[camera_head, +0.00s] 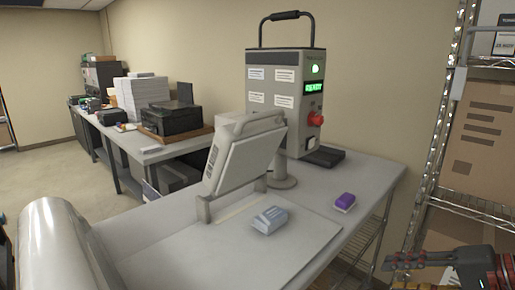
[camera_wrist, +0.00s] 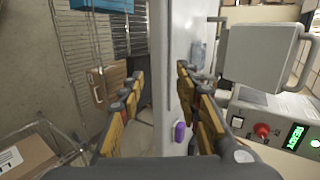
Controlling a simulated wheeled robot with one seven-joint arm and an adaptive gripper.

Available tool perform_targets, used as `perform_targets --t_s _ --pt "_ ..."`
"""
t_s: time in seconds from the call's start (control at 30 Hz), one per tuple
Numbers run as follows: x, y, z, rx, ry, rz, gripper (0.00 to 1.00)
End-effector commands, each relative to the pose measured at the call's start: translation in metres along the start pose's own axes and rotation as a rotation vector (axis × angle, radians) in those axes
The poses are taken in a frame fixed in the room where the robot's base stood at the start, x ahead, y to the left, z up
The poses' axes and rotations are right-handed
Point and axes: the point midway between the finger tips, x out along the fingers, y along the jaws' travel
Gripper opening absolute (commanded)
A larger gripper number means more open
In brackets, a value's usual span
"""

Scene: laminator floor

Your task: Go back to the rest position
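My gripper (camera_head: 402,262) is at the lower right corner of the head view, in front of the wire shelf and to the right of the table; only part of it shows. In the wrist view my gripper (camera_wrist: 160,75) has its two yellow-orange fingers spread apart, with nothing between them. The grey table (camera_head: 170,262) shows beyond the fingers in the wrist view. A purple block (camera_head: 345,201) lies on the table near its right edge; it also shows in the wrist view (camera_wrist: 179,131). A pale blue-white pack (camera_head: 269,220) lies on the table, apart from my gripper.
A laminator-like machine (camera_head: 290,85) with a green READY display and red knob stands at the table's back, beside a tilted grey panel (camera_head: 240,152). A wire shelf (camera_head: 468,201) with cardboard boxes stands right. A large metallic roll (camera_head: 50,245) is at the lower left.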

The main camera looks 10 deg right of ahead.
Motion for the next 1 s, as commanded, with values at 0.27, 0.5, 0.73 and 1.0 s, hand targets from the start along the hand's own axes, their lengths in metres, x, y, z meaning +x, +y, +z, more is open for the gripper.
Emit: perform_targets --t_s 0.27,0.5,0.73,1.0 --pt "0.04 0.0 0.042 -0.066 -0.075 0.163 0.34" --pt "0.076 0.012 0.102 -0.224 -0.137 0.399 0.34" --pt "0.089 0.027 0.145 -0.455 -0.132 0.593 0.34" --pt "0.093 0.032 0.172 -0.782 -0.062 0.708 0.34"
